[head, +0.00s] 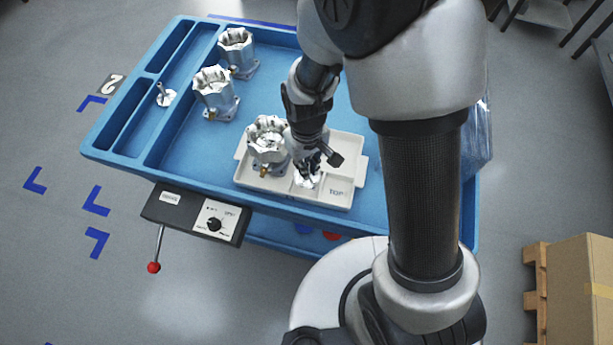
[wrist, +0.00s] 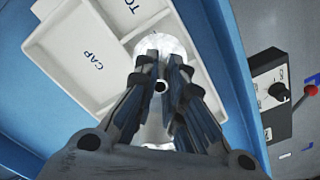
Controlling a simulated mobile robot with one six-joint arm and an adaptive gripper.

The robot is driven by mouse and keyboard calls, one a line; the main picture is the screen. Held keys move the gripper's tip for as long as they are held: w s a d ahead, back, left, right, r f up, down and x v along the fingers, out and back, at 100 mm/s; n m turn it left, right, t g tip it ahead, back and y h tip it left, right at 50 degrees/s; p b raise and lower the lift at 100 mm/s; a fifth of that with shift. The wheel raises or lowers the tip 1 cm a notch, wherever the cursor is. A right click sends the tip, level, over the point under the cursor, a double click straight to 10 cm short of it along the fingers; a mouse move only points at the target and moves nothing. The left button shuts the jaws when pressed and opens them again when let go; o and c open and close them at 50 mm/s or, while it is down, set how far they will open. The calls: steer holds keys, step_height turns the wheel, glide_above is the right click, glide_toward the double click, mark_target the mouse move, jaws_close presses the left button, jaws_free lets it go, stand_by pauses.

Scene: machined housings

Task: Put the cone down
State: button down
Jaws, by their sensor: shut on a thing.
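The cone, a shiny metal piece with a round flared base, is in my gripper (head: 308,163). Its bright base (head: 306,180) shows just below the fingers, over a compartment of the white tray (head: 323,201). In the wrist view my gripper (wrist: 161,62) is shut on the cone's thin upper part, and the round base (wrist: 172,44) shows beyond the fingertips. The fingers hide much of the cone. I cannot tell whether its base touches the tray floor.
A metal housing (head: 268,143) stands at the tray's left, close beside my gripper. Two more housings (head: 215,92) (head: 237,48) stand farther back on the blue cart top (head: 282,70). A small stemmed metal piece (head: 165,97) lies in the left channel. The "CAP" compartment (wrist: 75,50) looks empty.

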steer(key=shift+w+f+b, duration=0.1)
steer(key=shift+f+b, duration=0.75)
steer(key=shift+f, duration=1.85)
steer(key=shift+f, duration=0.15)
steer(key=c, duration=1.7)
jaws_free()
